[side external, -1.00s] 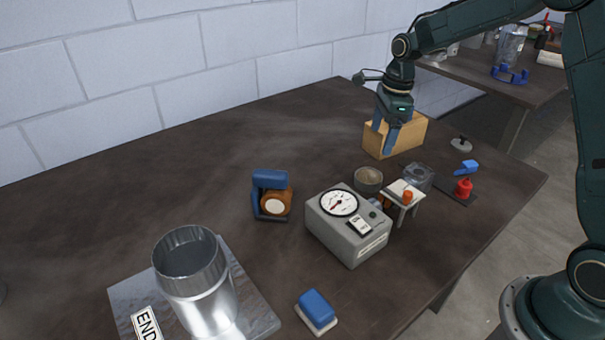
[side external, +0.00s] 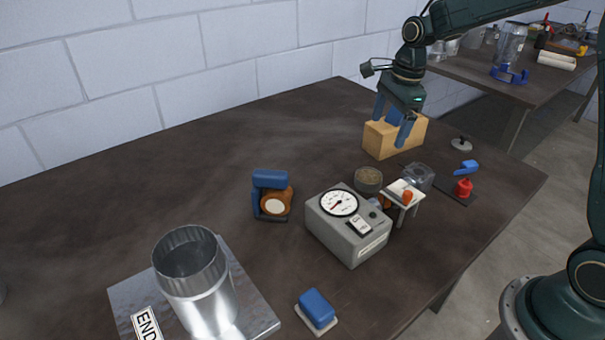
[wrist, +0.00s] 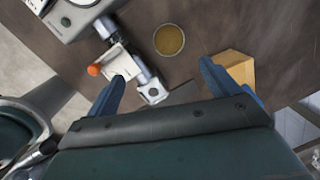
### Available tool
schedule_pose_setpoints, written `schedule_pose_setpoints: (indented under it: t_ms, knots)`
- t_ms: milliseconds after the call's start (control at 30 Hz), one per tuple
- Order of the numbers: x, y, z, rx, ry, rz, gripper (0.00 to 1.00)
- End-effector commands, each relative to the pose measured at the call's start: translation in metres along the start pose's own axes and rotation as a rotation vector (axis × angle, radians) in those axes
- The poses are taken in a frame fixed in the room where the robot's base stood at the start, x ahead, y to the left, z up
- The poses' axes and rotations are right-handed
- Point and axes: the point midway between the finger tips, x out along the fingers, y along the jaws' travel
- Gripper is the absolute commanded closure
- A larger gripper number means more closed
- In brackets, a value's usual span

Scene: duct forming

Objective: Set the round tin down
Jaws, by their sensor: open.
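The round tin (side external: 368,180) stands upright on the dark table, just behind the grey gauge box. Its open top shows a brownish inside. In the wrist view the tin (wrist: 169,40) lies ahead of the fingertips, with nothing gripping it. My gripper (side external: 392,120) is open and empty, raised above the table beyond the tin, by the wooden block (side external: 380,140). Its two blue fingers (wrist: 162,72) are spread apart in the wrist view.
A blue-and-brown device (side external: 271,195) and a metal duct (side external: 196,280) stand further left. The table's back left is clear.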

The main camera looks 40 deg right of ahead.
Motion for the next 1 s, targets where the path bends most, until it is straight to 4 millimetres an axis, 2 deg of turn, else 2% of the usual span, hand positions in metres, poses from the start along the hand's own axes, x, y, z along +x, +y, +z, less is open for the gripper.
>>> schedule_pose_setpoints:
  t_ms: [33,200,500,733,1000]
  knots:
    - [-0.013,0.008,0.003,-0.064,0.0,-0.017,0.12]
    - [-0.047,0.039,0.01,-0.305,0.012,-0.066,0.12]
    - [-0.094,0.1,0.014,-0.737,0.053,-0.147,0.12]
    - [-0.117,0.15,0.011,-1.064,0.105,-0.205,0.12]
    - [-0.13,0.208,0.002,-1.444,0.189,-0.264,0.12]
